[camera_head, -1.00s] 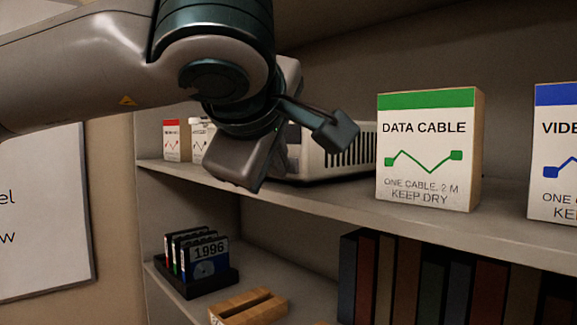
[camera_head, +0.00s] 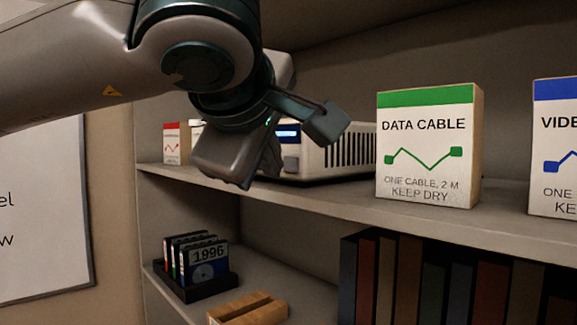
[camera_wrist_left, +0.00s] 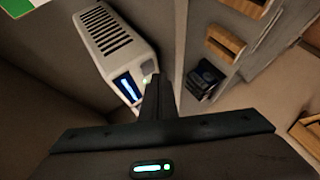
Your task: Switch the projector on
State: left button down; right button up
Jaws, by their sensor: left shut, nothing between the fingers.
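The projector (camera_head: 335,150) is a white box with a dark slotted vent, standing on the upper shelf, partly hidden behind my left arm. A small blue-lit display (camera_head: 288,134) glows on its front. The wrist view shows the projector (camera_wrist_left: 108,38) from above, with the lit display (camera_wrist_left: 127,88) and a pale green glow (camera_wrist_left: 148,78) at the front corner. My left gripper (camera_head: 270,160) is shut and empty in front of the projector's front. Its fingertips (camera_wrist_left: 158,82) are close to that corner; contact cannot be told. My right gripper is out of view.
A green-topped data cable box (camera_head: 428,148) stands right of the projector, with a blue-topped box (camera_head: 555,150) farther right. A red-topped box (camera_head: 172,145) stands at the left. Below are a disk holder (camera_head: 190,285), a wooden piece (camera_head: 248,304) and several books (camera_head: 430,280).

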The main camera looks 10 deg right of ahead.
pick_arm(q)
jog(key=s+a+b, duration=0.2)
jog(key=s+a, duration=0.1)
jog(key=a, duration=0.2)
jog(key=shift+s+b, duration=0.25)
jog(key=shift+b, duration=0.15)
dwell(1.9)
